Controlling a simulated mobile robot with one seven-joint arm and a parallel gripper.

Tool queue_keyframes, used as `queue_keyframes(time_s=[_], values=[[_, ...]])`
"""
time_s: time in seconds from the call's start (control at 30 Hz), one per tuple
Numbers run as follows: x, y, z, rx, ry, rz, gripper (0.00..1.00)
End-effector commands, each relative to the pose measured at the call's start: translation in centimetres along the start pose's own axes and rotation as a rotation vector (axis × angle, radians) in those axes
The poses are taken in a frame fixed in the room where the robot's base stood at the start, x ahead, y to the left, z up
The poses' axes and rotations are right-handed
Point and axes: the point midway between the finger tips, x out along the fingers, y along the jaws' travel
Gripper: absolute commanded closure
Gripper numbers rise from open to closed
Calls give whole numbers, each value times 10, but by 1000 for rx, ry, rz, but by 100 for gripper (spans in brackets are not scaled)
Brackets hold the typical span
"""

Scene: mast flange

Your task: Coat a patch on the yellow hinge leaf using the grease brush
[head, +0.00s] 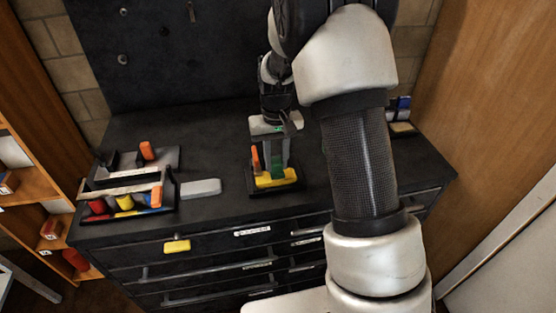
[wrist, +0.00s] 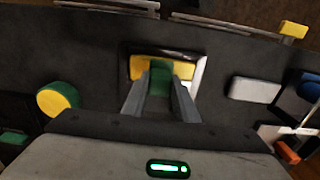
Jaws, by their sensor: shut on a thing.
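The yellow hinge leaf (head: 279,182) lies in a black-framed fixture on the dark cabinet top, in the middle of the head view. It also shows in the wrist view (wrist: 137,66), just past my fingertips. My gripper (head: 274,160) points down over the leaf. In the wrist view, its two grey fingers (wrist: 160,85) are closed on a green piece (wrist: 160,76), which I take to be the grease brush. The brush's tip is hidden, and I cannot tell whether it touches the leaf. No grease patch can be made out on the leaf.
An orange upright piece (head: 255,160) stands beside my gripper. A rack with coloured pieces (head: 126,202) and a grey block (head: 200,188) are to the left. A green cylinder with a yellow face (wrist: 57,99) is at the wrist view's left. A dark panel (head: 160,60) rises behind.

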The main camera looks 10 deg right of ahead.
Motion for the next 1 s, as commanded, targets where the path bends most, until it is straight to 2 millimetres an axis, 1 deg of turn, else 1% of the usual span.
queue_keyframes(time_s=[0.1, 0.17, 0.63, 0.8, 1.0], values=[[-26, 1, 0, 0, 4, 0, 95], [-29, 1, 0, 0, 1, 0, 95], [-72, 3, 1, 0, 1, 0, 95], [-81, 3, 1, 0, 1, 0, 95], [-81, 3, 1, 0, 1, 0, 95]])
